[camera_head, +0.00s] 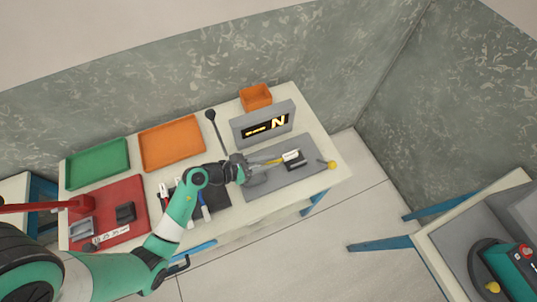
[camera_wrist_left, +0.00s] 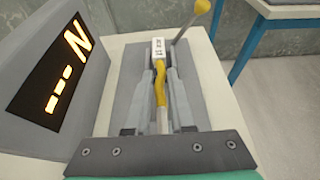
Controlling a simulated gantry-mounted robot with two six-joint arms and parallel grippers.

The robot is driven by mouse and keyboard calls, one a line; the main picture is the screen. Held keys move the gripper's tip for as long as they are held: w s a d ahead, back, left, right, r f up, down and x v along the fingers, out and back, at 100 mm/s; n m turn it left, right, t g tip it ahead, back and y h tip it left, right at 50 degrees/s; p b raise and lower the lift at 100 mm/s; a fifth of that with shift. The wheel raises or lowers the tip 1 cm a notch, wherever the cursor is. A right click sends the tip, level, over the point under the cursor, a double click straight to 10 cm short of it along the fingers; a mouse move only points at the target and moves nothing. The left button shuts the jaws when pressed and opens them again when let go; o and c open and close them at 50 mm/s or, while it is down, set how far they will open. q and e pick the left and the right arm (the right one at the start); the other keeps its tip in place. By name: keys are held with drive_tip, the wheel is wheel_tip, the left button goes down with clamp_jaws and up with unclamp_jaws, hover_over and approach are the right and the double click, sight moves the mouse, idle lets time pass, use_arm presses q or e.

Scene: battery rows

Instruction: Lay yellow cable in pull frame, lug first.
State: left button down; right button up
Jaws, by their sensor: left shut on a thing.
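The yellow cable (camera_head: 274,161) lies between the fingers of my left gripper (camera_head: 262,165), which is shut on it. In the left wrist view, the cable (camera_wrist_left: 160,88) runs lengthwise between the fingers of my gripper (camera_wrist_left: 161,75), with a pale end towards the wrist. Its far end reaches a small white-labelled block (camera_wrist_left: 158,48); whether it sits inside cannot be told. The pull frame's grey base plate (camera_head: 312,174) carries a dark block (camera_head: 297,164) and a yellow-knobbed lever (camera_head: 332,164). Its display housing (camera_head: 264,125) shows a lit N. My right gripper is not in view.
Left on the table are a green tray (camera_head: 97,164), orange tray (camera_head: 172,143) and red mat (camera_head: 128,190). A small orange bin (camera_head: 256,96) stands behind the display. Tools lie on a dark mat (camera_head: 217,211). Another bench (camera_head: 441,234) stands right across open floor.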

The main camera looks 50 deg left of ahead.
use_arm(q)
drive_tip(key=shift+f+b, duration=0.9)
drive_tip(key=shift+f, duration=0.7)
drive_tip(key=c, duration=0.7)
unclamp_jaws()
drive_tip(key=p+v, duration=0.3)
drive_tip(key=v, duration=0.8)
drive_tip(key=shift+s+r, duration=0.1)
drive_tip(key=shift+s, duration=0.2)
